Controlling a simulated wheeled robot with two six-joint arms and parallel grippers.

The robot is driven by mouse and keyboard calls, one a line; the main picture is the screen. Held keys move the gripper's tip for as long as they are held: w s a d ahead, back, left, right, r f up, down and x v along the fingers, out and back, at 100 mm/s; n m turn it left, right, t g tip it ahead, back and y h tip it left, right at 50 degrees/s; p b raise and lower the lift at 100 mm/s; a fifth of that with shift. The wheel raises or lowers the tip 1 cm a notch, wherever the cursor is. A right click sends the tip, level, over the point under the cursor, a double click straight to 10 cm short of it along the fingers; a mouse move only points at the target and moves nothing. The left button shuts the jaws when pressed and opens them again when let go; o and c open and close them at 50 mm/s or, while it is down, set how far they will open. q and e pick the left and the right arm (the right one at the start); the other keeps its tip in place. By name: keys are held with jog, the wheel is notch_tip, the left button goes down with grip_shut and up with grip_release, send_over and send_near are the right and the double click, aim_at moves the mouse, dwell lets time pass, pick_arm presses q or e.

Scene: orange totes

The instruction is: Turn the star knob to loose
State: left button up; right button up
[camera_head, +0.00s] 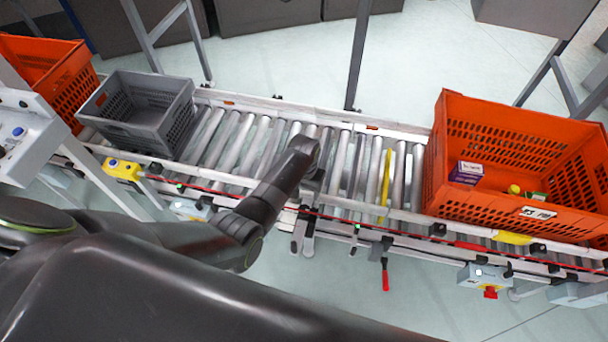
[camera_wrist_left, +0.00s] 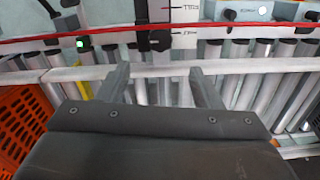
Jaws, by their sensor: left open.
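My left gripper (camera_head: 303,232) reaches over the roller conveyor to its front rail. In the left wrist view its two grey fingers (camera_wrist_left: 161,82) stand apart with nothing between them. Beyond the fingertips, a dark knob-like part (camera_wrist_left: 160,39) sits on the rail beside small upside-down lettering. It lies roughly in line with the gap, apart from the fingers. Its star shape cannot be made out, so I cannot be sure that it is the star knob. I cannot pick it out in the head view. My right gripper is not in view.
An orange tote (camera_head: 480,205) with small items stands at the right of the conveyor, a grey crate (camera_head: 137,127) at the left. A red-handled lever (camera_head: 385,276) hangs from the front rail. A green light (camera_wrist_left: 80,43) and red cord (camera_wrist_left: 110,35) run near the knob-like part.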

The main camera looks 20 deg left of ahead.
pick_arm(q)
notch_tip(320, 180, up, 6)
jog(key=shift+f, duration=0.1)
dwell(0.6)
